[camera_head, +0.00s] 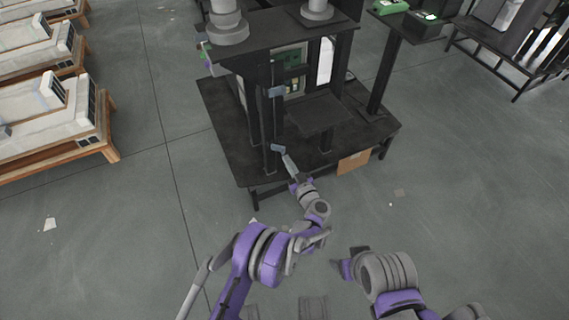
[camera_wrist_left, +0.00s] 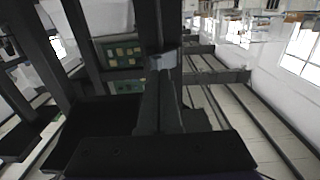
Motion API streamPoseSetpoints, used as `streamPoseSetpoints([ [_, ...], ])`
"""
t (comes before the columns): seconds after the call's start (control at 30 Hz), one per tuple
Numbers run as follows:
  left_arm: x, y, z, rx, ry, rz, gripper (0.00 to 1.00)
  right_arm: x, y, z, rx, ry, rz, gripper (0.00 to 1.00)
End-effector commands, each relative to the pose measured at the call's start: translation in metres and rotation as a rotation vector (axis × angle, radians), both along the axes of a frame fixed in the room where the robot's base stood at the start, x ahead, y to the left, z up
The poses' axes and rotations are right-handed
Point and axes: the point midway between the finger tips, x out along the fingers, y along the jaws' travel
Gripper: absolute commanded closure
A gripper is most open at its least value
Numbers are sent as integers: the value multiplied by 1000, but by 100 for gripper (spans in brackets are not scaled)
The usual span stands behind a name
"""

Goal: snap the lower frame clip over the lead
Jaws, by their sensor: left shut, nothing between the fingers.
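My left gripper (camera_head: 287,158) is shut and reaches up to the front post of a black frame. A small grey clip-like piece (camera_head: 277,148) sits low on that post, right at the fingertips; I take it for the lower frame clip. In the left wrist view the shut fingers (camera_wrist_left: 160,85) point at this grey piece (camera_wrist_left: 163,60), close to or touching it. A similar grey-blue piece (camera_head: 276,91) is higher on the same post. I cannot make out the lead at the clip, nor whether the clip is open or closed. My right gripper (camera_head: 350,262) is low at centre right, its fingers unclear.
The black frame stands on a dark platform (camera_head: 225,130), with green circuit boards (camera_head: 291,60) inside and a dark shelf (camera_head: 316,112) to the right of the post. Pallets with white machines (camera_head: 50,115) stand left.

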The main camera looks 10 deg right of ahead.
Motion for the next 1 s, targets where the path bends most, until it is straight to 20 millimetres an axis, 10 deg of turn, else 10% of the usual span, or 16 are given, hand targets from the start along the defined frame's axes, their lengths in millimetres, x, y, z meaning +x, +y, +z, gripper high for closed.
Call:
streamPoseSetpoints([
  [1.0,20,7,0,1,-1,2,100,1,0,-6,0,0,0,28],
])
